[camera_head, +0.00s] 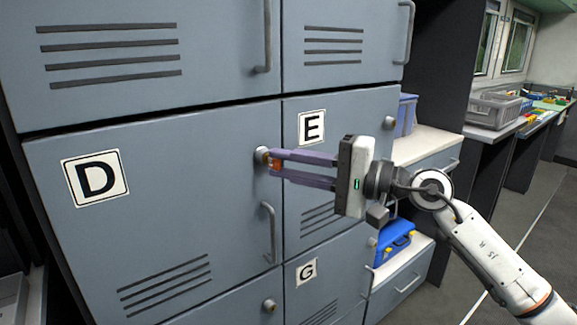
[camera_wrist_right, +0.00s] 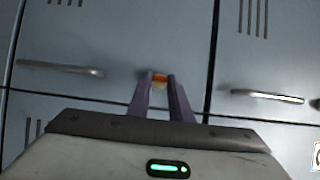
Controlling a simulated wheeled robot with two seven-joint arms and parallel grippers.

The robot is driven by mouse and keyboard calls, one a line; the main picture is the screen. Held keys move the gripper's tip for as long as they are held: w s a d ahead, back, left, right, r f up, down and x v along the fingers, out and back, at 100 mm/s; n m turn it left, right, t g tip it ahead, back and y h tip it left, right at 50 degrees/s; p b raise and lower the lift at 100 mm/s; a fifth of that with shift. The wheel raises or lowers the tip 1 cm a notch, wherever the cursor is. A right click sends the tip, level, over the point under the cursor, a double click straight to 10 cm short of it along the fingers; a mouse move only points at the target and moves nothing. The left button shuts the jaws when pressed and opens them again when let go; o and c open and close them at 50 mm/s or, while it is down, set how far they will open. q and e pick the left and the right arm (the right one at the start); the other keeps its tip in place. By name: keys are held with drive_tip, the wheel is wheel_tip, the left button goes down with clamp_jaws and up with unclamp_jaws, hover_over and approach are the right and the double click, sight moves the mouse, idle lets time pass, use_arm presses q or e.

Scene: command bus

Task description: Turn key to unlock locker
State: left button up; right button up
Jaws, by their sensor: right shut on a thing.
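The grey-blue locker door marked D (camera_head: 150,220) is closed. Its round lock (camera_head: 262,155) sits near the door's right edge, above a vertical handle (camera_head: 269,232). A small orange key (camera_head: 276,164) is at the lock; it also shows in the right wrist view (camera_wrist_right: 159,78). My right gripper (camera_head: 275,164) is shut on the key, its purple fingers reaching in from the right. The fingers hide part of the key and lock, so I cannot tell how far the key is in or turned. My left gripper is not in view.
Locker door E (camera_head: 340,150) lies right of door D, with its own lock (camera_head: 389,122). Door G (camera_head: 306,272) is below. A blue case (camera_head: 394,246) sits on a shelf to the right. A grey crate (camera_head: 494,108) stands on a far counter. Floor is free at right.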

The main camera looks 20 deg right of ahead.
drive_tip(key=shift+w+a, duration=0.1)
drive_tip(key=shift+w, duration=0.2)
